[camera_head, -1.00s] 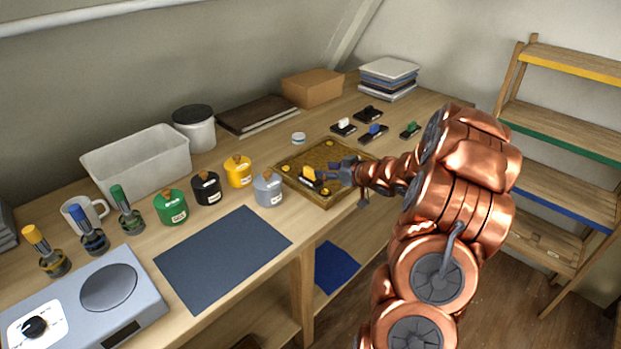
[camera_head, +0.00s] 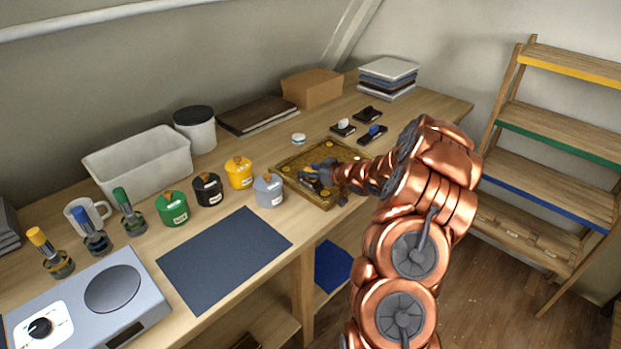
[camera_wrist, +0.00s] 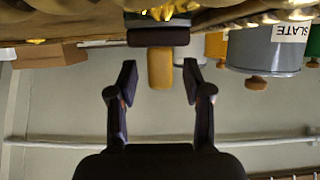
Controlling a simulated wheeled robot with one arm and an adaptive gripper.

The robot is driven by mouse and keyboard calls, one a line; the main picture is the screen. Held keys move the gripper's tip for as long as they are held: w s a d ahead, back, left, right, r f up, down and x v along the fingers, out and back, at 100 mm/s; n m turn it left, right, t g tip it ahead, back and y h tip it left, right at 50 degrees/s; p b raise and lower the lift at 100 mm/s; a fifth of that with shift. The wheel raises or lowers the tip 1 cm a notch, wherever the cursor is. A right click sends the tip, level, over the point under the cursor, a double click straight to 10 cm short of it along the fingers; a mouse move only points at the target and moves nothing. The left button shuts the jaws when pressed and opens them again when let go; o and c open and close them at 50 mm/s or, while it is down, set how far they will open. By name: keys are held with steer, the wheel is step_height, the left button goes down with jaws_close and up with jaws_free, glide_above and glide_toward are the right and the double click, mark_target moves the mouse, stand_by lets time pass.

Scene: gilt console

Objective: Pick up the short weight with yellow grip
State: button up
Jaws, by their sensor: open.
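The weight with the yellow grip (camera_wrist: 160,68) shows in the wrist view as a tan-yellow grip on a dark block (camera_wrist: 158,38). It sits in the ornate gilt tray (camera_head: 284,174), which also spans the top of the wrist view. My gripper (camera_wrist: 160,75) is open, with one finger on each side of the grip. Gaps show between the grip and both fingers. In the head view my gripper (camera_head: 313,175) is over the tray and hides most of this weight.
Dark blocks with a white grip (camera_head: 343,126), a blue grip (camera_head: 374,132) and a black one (camera_head: 368,114) lie behind the tray. A slate canister (camera_head: 269,190) and a yellow canister (camera_head: 240,174) stand close at left. A dark mat (camera_head: 222,258) lies clear in front.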

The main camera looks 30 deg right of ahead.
steer(key=shift+w+f, duration=0.1)
steer(key=shift+c, duration=0.4)
jaws_close()
